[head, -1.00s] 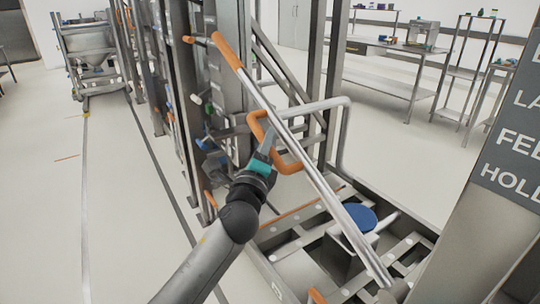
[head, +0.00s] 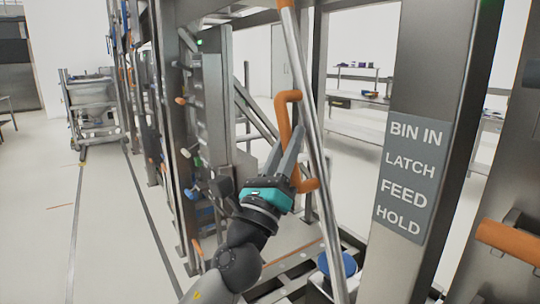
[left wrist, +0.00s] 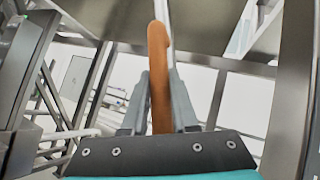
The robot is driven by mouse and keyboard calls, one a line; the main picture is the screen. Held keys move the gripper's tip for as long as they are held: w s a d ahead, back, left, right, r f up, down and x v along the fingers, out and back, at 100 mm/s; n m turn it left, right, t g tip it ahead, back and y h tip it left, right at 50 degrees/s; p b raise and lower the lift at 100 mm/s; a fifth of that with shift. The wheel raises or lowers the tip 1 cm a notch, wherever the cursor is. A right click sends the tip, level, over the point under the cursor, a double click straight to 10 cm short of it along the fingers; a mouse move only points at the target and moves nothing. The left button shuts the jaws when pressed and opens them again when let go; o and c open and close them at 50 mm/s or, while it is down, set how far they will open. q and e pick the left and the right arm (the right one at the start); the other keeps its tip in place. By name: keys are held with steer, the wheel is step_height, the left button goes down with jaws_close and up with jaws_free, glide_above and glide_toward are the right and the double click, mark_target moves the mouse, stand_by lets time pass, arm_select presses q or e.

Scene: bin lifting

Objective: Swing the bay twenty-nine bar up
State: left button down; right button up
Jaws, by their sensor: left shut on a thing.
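A long silver bar (head: 312,110) stands steeply, its top end at the upper edge of the head view and its lower end near the floor frame. An orange C-shaped handle (head: 283,108) juts from its left side. My left gripper (head: 284,150) is shut on this handle, with the fingers pointing up. In the left wrist view the orange handle (left wrist: 158,70) runs upward between the two fingers (left wrist: 158,100). I cannot make out a bay number on the bar. My right gripper is not in view.
A steel post on the right carries a grey sign (head: 408,180) reading BIN IN, LATCH, FEED, HOLD. An orange grip (head: 508,246) is at the right edge. A blue disc (head: 340,264) sits low by the bar.

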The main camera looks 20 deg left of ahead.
arm_select(q)
steer(key=s+d+r+m+h, duration=0.2)
steer(key=s+d+m+h, duration=0.3)
steer(key=d, duration=0.2)
steer(key=shift+s+r+m+h, duration=0.15)
steer(key=shift+s+m+h, duration=0.15)
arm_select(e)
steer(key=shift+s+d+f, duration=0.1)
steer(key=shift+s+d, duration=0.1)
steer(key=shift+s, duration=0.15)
arm_select(q)
steer(key=c, duration=0.7)
jaws_free()
steer(key=shift+b+v, duration=3.7)
steer(key=shift+v, duration=3.95)
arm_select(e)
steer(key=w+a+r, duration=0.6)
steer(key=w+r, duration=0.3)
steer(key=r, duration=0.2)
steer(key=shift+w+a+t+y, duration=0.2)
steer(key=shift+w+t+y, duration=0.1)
arm_select(q)
steer(key=shift+s+r, duration=0.1)
steer(key=shift+r, duration=0.05)
